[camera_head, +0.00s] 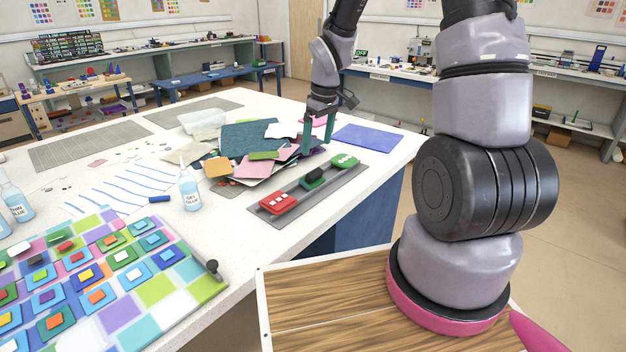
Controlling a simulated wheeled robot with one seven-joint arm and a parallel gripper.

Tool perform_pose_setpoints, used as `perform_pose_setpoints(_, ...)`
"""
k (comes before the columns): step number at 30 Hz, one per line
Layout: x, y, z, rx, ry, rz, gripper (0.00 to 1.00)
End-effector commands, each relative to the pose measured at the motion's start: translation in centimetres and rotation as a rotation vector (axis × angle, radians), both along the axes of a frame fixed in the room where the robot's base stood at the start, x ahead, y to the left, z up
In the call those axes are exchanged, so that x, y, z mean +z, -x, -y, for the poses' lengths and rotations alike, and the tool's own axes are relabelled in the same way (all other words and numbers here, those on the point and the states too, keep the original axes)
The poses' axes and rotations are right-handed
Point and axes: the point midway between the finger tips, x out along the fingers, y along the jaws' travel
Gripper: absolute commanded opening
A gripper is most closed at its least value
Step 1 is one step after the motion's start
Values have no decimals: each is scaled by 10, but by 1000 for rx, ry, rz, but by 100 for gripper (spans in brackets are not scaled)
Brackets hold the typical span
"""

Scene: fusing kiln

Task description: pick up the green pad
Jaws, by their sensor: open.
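A flat green pad (264,155) lies on a pile of coloured sheets on the white table, with pink and dark teal sheets around it. My gripper (318,142) points down over the right side of this pile, to the right of the green pad and apart from it. Its two fingers are spread, with no object visible between them. Whether the fingertips touch the sheets below cannot be told. A brighter green piece (344,161) with light marks sits at the far end of a grey strip, below and right of the gripper.
An orange pad (217,167) lies left of the green pad. The grey strip (275,214) also bears a red block (279,202) and a dark green block (314,179). A glue bottle (190,190) stands upright nearby. A blue sheet (368,139) lies to the right.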

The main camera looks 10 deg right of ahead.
Motion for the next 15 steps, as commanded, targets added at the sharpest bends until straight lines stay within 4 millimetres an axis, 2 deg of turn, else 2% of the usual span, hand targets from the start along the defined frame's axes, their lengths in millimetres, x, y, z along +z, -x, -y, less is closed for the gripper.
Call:
perform_pose_setpoints(9, -49, -6, -6, 25, -2, -11, 100)
perform_pose_setpoints(15, -65, -8, -7, 22, -2, -9, 100)
